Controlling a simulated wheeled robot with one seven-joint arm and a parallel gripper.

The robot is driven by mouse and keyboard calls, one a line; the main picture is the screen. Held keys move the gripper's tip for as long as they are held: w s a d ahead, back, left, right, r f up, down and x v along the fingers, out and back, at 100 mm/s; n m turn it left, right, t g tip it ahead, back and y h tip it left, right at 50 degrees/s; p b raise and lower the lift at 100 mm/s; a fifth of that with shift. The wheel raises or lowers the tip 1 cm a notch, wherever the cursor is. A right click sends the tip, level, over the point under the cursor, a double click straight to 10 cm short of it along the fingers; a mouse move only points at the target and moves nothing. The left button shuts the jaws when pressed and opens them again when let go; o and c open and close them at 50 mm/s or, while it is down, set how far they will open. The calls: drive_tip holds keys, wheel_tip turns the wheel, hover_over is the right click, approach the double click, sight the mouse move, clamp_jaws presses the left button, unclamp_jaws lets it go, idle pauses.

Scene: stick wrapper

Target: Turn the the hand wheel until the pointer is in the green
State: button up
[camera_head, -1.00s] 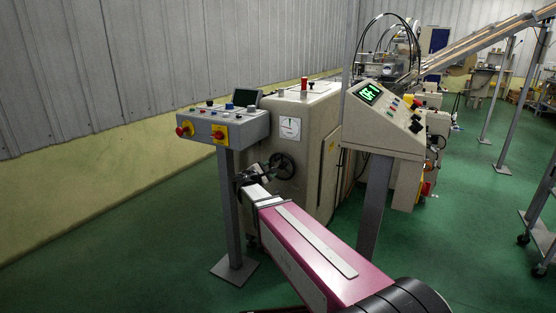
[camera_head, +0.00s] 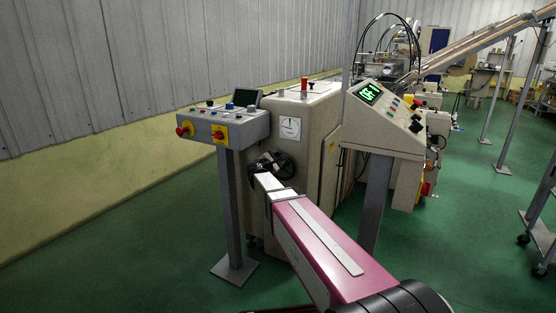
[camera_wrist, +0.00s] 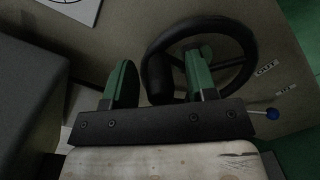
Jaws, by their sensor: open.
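The black hand wheel (camera_head: 288,167) is on the front of the beige machine and is partly covered by my gripper (camera_head: 261,166). In the wrist view the wheel rim (camera_wrist: 243,36) shows behind my gripper (camera_wrist: 160,78). The gripper is open, with two green fingers apart. The round gauge (camera_head: 289,128) is on a white plate above the wheel. Its pointer and green zone are too small to read. Only the plate's lower corner (camera_wrist: 82,9) shows in the wrist view.
A grey control box (camera_head: 243,127) on a post stands left of the machine. A beige console (camera_head: 385,125) with a green display stands on a post at right. In the wrist view, a blue-tipped lever (camera_wrist: 271,113) is at lower right. Green floor lies open at left.

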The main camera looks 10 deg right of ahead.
drive_tip(key=shift+w, duration=0.1)
clamp_jaws()
drive_tip(key=shift+d, duration=0.1)
drive_tip(key=shift+d+m, duration=0.1)
drive_tip(key=shift+m, duration=0.2)
